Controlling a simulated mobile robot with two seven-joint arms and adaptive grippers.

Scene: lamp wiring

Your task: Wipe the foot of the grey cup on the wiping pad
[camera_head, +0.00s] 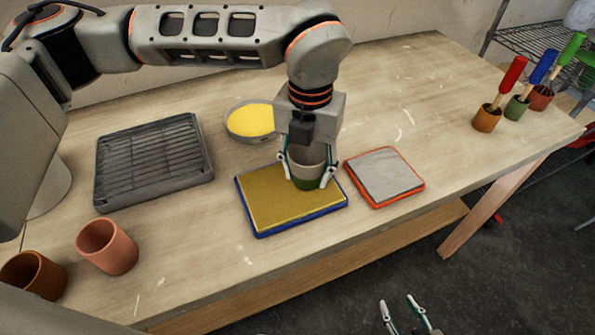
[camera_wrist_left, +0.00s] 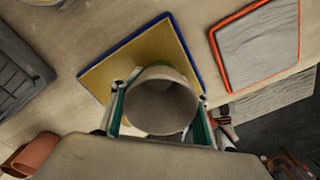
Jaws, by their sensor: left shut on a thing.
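The grey cup (camera_head: 308,158) is pale grey above with a green lower part. My left gripper (camera_head: 307,177) is shut on it, one finger on each side. The cup is upright at the right part of a yellow pad with a blue rim (camera_head: 265,208); I cannot tell whether its foot touches the pad. In the left wrist view I look into the empty cup (camera_wrist_left: 160,103), which hides part of the yellow pad (camera_wrist_left: 120,72). A second pad, grey with an orange-red rim (camera_head: 385,177), lies just to the right. My right gripper (camera_head: 402,303) is open and empty beyond the table's front edge.
A dark slatted rack (camera_head: 152,160) lies at the left. A bowl of yellow stuff (camera_head: 250,121) stands behind the pads. Two brown cups (camera_head: 107,247) (camera_head: 33,275) stand front left. Small pots with coloured-handled tools (camera_head: 487,118) stand at the right end. The table right of the pads is clear.

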